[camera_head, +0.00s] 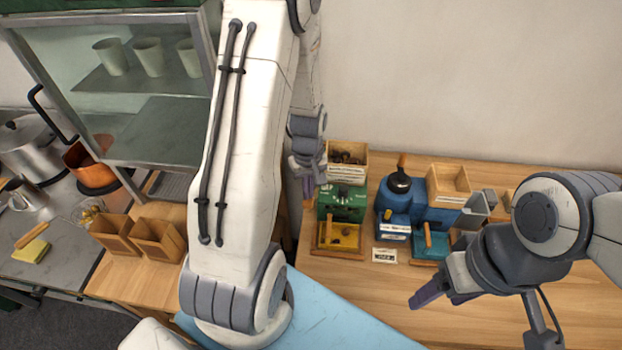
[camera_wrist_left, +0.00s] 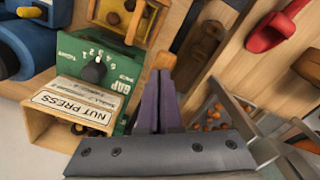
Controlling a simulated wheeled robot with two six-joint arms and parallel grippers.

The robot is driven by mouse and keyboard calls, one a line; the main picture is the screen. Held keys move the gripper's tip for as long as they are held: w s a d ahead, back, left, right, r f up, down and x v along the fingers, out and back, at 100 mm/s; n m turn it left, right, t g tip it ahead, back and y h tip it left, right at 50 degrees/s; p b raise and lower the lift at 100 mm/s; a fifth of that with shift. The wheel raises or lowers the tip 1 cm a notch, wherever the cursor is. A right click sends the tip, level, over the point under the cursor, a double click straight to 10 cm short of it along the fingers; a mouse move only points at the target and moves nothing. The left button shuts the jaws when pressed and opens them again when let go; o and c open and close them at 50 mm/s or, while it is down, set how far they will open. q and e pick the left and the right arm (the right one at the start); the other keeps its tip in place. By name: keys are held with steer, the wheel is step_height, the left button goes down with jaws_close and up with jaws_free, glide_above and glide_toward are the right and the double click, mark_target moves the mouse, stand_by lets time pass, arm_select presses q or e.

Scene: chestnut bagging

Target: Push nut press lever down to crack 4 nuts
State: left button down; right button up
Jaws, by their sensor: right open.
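The green nut press (camera_head: 342,199) stands on the wooden table, with a wooden bin of nuts (camera_head: 347,157) behind it and a yellow tray (camera_head: 338,236) in front. In the left wrist view its green body (camera_wrist_left: 92,60) shows a gap dial and a "NUT PRESS" label. My left gripper (camera_head: 307,186) is at the press's left side. Its purple fingers (camera_wrist_left: 160,100) are together, just below a wooden knob (camera_wrist_left: 163,61) that looks like the lever's end; whether they touch it is unclear. My right gripper (camera_head: 432,294) is open and empty, front right of the press.
A blue machine (camera_head: 404,203) with a wooden-handled lever stands right of the press. A small label card (camera_head: 384,255) lies in front. Wooden boxes (camera_head: 158,240), a glass cabinet and pots are at left. A red scoop (camera_wrist_left: 271,33) shows in the wrist view.

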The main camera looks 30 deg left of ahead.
mark_target(308, 203)
arm_select(q)
steer(key=shift+f, duration=0.15)
steer(key=shift+s+f+b, duration=0.15)
steer(key=shift+f+b, duration=0.65)
steer(key=shift+f, duration=0.3)
steer(key=shift+d, duration=0.1)
steer(key=shift+s+f+b, duration=0.2)
steer(key=shift+f+b, duration=0.7)
steer(key=shift+f, duration=0.25)
steer(key=shift+d, duration=0.1)
steer(key=shift+f+b, duration=0.3)
steer(key=shift+f, duration=0.05)
steer(key=r+p, duration=0.5)
steer(key=r, duration=0.1)
steer(key=r+p, duration=0.3)
steer(key=shift+w+a+r+p, duration=0.25)
steer(key=shift+w+r+p, duration=0.05)
steer(key=shift+w+r, duration=0.1)
steer(key=shift+f, duration=0.1)
